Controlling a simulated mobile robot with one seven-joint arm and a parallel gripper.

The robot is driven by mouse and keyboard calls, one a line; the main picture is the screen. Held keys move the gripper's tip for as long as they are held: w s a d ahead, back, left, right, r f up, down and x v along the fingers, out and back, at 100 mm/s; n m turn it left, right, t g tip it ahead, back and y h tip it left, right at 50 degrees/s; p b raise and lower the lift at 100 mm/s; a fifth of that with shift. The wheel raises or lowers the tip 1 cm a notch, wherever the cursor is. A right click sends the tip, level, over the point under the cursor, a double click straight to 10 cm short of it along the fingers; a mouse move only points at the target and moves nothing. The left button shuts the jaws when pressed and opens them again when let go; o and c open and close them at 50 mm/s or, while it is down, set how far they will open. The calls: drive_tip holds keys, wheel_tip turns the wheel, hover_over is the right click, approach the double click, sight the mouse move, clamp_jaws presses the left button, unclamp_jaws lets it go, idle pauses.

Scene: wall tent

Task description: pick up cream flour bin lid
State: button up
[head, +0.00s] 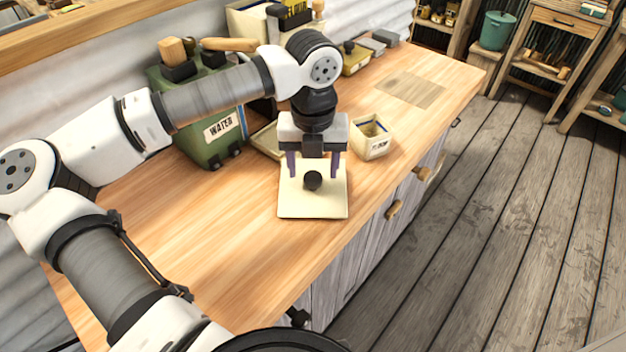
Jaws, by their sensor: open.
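The cream flour bin lid (313,204) is a flat, square, cream plate with a round black knob (313,180) at its middle. It lies flat on the wooden counter, near the front edge. My gripper (316,173) points down over the lid's back part, with its fingers open on the left and right of the knob. I cannot tell how far the fingertips are above the lid. The fingers and palm hide part of the lid's back edge. The cream flour bin (371,147) stands open to the right of my gripper.
A green water container (205,120) stands at the back left, and a cream tray (265,139) lies partly hidden behind my gripper. A cutting board (411,90) lies to the far right. The counter's front left (200,235) is clear. Wooden handles (393,210) stick out from the counter front.

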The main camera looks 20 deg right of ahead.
drive_tip(key=shift+f, duration=0.55)
clamp_jaws()
drive_tip(key=shift+r, duration=0.15)
